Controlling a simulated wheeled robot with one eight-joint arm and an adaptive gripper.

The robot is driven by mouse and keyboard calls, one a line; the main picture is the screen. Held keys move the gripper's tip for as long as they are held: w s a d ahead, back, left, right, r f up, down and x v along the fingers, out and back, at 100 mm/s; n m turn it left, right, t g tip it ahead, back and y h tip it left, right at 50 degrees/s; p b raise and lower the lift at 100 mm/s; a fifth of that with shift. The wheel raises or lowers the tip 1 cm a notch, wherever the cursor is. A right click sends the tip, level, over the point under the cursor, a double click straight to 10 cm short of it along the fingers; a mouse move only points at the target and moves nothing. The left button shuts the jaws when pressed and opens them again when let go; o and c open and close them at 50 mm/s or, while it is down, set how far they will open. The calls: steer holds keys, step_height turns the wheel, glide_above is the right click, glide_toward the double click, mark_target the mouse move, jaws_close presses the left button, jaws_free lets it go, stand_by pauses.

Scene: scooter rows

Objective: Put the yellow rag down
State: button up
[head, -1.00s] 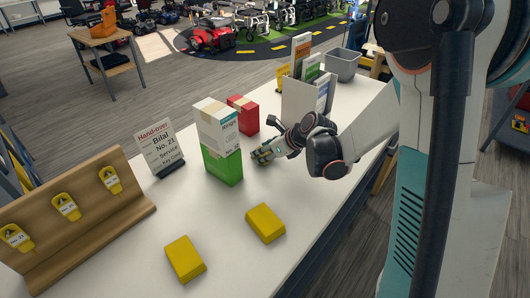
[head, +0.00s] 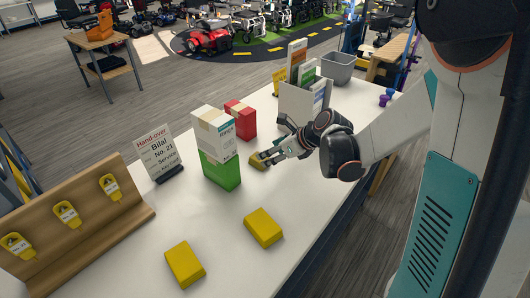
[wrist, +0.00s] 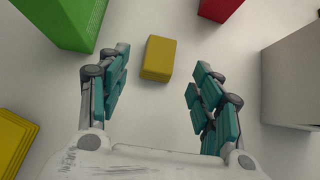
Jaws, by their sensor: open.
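A yellow rag (head: 258,162), a small folded block, lies on the white table (head: 300,205) beside the green and white box stack. In the wrist view the rag (wrist: 159,58) rests flat just ahead of my gripper, between the lines of its two fingers and clear of both. My gripper (head: 270,156) is open and empty, low over the table to the right of the rag. Two more yellow folded blocks lie nearer the front, one in the middle (head: 263,228) and one to its left (head: 185,264).
A green box (head: 221,172) with a white box (head: 215,132) on it stands left of the rag. A red box (head: 241,120) is behind. A leaflet holder (head: 304,98), grey bin (head: 337,67), hand-over sign (head: 158,152) and wooden tag rack (head: 85,225) also stand there.

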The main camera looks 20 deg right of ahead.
steer(key=shift+o, duration=0.3)
steer(key=p+v, duration=0.1)
steer(key=v, duration=0.4)
steer(key=shift+o, duration=0.2)
steer(key=shift+d+r, duration=0.2)
steer(key=shift+r, duration=0.6)
steer(key=b+x, duration=0.2)
steer(key=x, duration=0.6)
steer(key=shift+w+a+f, duration=0.15)
steer(key=shift+w, duration=0.1)
steer(key=shift+s+f+b+x, duration=0.15)
steer(key=shift+b+x, duration=0.55)
steer(key=shift+x, duration=0.65)
steer(key=shift+s+f+b+x, duration=0.1)
steer(key=shift+b+x, duration=0.55)
steer(key=shift+x, duration=0.65)
steer(key=shift+r, duration=0.1)
steer(key=c, duration=1)
steer(key=shift+c, duration=0.2)
